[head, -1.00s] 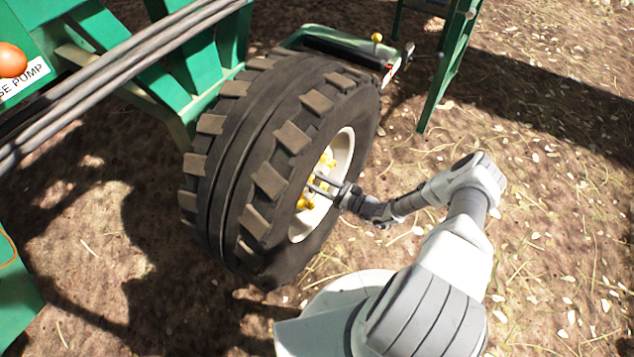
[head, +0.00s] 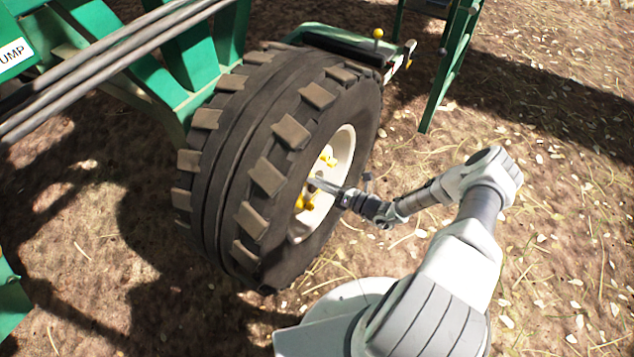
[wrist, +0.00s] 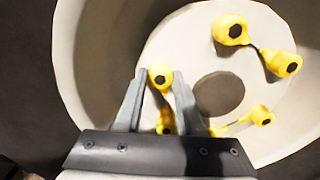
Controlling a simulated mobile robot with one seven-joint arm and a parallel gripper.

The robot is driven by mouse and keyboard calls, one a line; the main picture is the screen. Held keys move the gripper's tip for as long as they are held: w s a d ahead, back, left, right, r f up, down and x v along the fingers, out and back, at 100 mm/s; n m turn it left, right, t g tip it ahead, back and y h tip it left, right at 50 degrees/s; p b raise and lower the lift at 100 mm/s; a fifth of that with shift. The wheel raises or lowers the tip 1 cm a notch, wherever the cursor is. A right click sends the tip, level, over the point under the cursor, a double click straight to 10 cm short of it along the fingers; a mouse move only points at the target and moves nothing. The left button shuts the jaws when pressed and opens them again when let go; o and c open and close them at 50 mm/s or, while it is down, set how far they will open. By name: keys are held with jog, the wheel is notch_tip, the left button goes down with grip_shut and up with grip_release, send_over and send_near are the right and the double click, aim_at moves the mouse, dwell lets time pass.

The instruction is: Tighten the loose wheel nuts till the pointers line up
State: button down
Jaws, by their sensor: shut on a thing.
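The tractor-type wheel (head: 275,160) has a cream rim (head: 343,150) and several nuts with yellow pointers (head: 327,158). My gripper (head: 316,184) reaches into the rim from the right. In the wrist view my gripper (wrist: 158,84) is shut on a yellow-capped wheel nut (wrist: 160,76), which shows between the fingertips. The upper nut (wrist: 230,30) and the right nut (wrist: 287,65) have pointer tips towards each other. The lower right nut (wrist: 262,115) has its pointer towards the left. Another nut (wrist: 165,122) is partly hidden between the fingers. The held nut's pointer direction is unclear.
A dark round hub hole (wrist: 218,93) is in the rim's middle. The deep rim wall (wrist: 90,60) stands close to the fingers. The green machine frame (head: 205,60) is behind the wheel, and a green leg (head: 450,75) stands beyond. Straw-strewn ground at right is open.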

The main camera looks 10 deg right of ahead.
jog(key=shift+m, duration=0.5)
jog(key=c, duration=0.5)
grip_release()
jog(key=shift+s+d, duration=0.1)
jog(key=p+v, duration=0.2)
jog(key=v, duration=1.5)
jog(key=shift+s+r+p, duration=0.1)
jog(key=shift+p, duration=0.2)
